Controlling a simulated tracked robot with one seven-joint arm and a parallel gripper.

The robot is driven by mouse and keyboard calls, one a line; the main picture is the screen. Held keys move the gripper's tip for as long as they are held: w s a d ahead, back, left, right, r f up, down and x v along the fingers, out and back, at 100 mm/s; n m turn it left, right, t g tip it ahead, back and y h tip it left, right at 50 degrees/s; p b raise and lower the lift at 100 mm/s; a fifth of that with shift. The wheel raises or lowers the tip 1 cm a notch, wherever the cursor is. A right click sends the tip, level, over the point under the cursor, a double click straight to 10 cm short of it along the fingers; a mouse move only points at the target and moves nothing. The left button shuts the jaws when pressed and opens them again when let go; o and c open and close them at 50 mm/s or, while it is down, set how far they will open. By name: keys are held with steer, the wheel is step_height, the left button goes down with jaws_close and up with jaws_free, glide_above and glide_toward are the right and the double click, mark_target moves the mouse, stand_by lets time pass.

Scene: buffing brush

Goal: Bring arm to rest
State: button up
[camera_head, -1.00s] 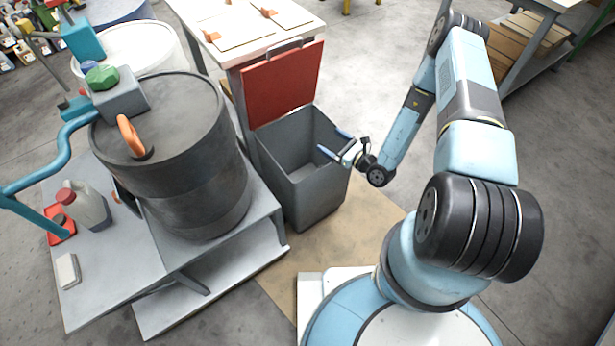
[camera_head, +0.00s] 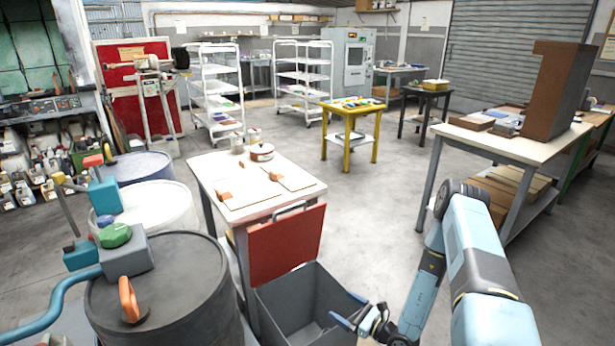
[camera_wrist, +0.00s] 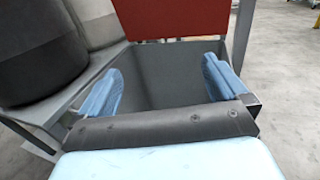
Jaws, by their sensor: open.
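My gripper (camera_head: 348,312) is at the right rim of a grey bin (camera_head: 296,301) with its red lid (camera_head: 286,246) raised. In the wrist view its two blue fingers (camera_wrist: 162,85) stand wide apart with nothing between them. The bin (camera_wrist: 160,62) lies beyond the fingers, and the part of it I can see inside looks empty. My arm is bent on the right side of the head view, its lower part cut off by the bottom edge.
A dark drum (camera_head: 165,295) with a pump stands left of the bin. A white table (camera_head: 225,172) with brown pieces is behind it. A workbench (camera_head: 505,147) is at the right. Clear floor (camera_head: 385,200) lies between them, with a yellow table (camera_head: 352,125) further back.

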steer(key=s+a+r+n+g, duration=0.15)
steer(key=r+n+g, duration=0.6)
steer(key=r, duration=0.85)
steer(key=s+a+r+n+g, duration=0.15)
steer(key=r+n+g, duration=0.65)
steer(key=r, duration=0.8)
steer(key=s+d+r+n+t+h, duration=0.3)
steer(key=s+d+r+h, duration=0.1)
steer(key=s+r, duration=0.3)
steer(key=s+d+r+n+t+h, duration=0.3)
steer(key=s+r, duration=0.4)
steer(key=r, duration=0.3)
steer(key=s+d+r+n+t+h, duration=0.3)
steer(key=s+d+r+h, duration=0.3)
steer(key=s+r, duration=0.2)
steer(key=shift+d+r+n+h, duration=0.35)
steer(key=shift+r+n+h, duration=0.05)
steer(key=shift+n, duration=0.25)
